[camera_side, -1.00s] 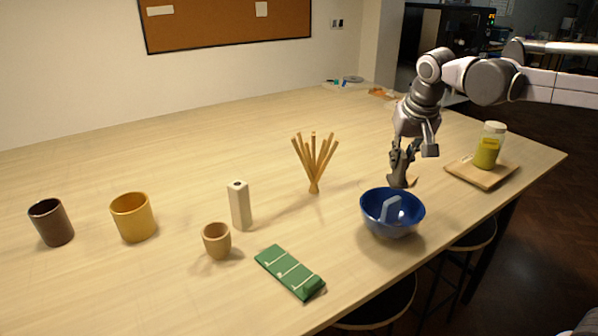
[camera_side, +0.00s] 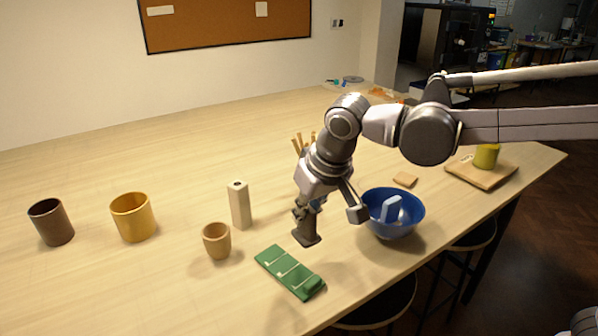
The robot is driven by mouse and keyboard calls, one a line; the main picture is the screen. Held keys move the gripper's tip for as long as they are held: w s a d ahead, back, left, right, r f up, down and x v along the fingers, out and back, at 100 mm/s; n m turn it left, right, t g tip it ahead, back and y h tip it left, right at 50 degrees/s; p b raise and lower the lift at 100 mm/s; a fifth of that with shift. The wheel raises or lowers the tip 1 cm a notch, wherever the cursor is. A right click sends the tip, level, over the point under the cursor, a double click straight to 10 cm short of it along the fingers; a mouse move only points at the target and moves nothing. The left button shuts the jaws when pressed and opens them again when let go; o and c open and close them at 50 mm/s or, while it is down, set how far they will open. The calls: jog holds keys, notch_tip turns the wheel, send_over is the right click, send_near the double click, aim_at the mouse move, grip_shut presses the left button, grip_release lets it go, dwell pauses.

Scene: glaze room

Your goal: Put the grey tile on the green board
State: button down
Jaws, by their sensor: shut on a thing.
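My gripper (camera_side: 307,212) is over the middle of the table, shut on a dark grey tile (camera_side: 306,236) that hangs tilted below the fingers. The fingertips are partly hidden by the wrist and the tile. The green board (camera_side: 285,266) lies flat on the table, below and a little left of the tile in the picture. It has white lines across it and a raised green part at its near end. The tile appears above the table, apart from the board.
A blue bowl (camera_side: 408,226) with a pale blue block (camera_side: 390,208) stands right of my gripper. A small cup (camera_side: 217,241), a pale upright block (camera_side: 240,206) and wooden sticks (camera_side: 298,143) are near. A tan tile (camera_side: 405,179) lies behind the bowl. The table's front edge is close.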

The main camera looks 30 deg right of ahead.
jog(key=shift+w+a+f, duration=0.1)
jog(key=shift+a+f, duration=0.55)
jog(key=shift+f, duration=0.4)
jog(key=shift+a+f, duration=0.7)
jog(key=shift+f, duration=0.4)
jog(key=shift+w+a+f, duration=0.1)
jog(key=shift+a+f, duration=0.55)
jog(key=shift+f, duration=0.4)
jog(key=shift+f, duration=0.1)
jog(key=c, duration=1.3)
grip_release()
jog(key=shift+c, duration=0.2)
jog(key=v, duration=1.1)
jog(key=s+d+f+t, duration=0.1)
jog(key=s+d+f, duration=0.2)
jog(key=d, duration=0.4)
jog(key=s+d+f, duration=0.2)
jog(key=s+d, duration=0.1)
jog(key=d, duration=0.5)
jog(key=s+d+f+t, duration=0.1)
jog(key=s+d+f, duration=0.2)
jog(key=d, duration=0.4)
jog(key=shift+s+d+f+t, duration=0.25)
jog(key=shift+s+f+t, duration=0.05)
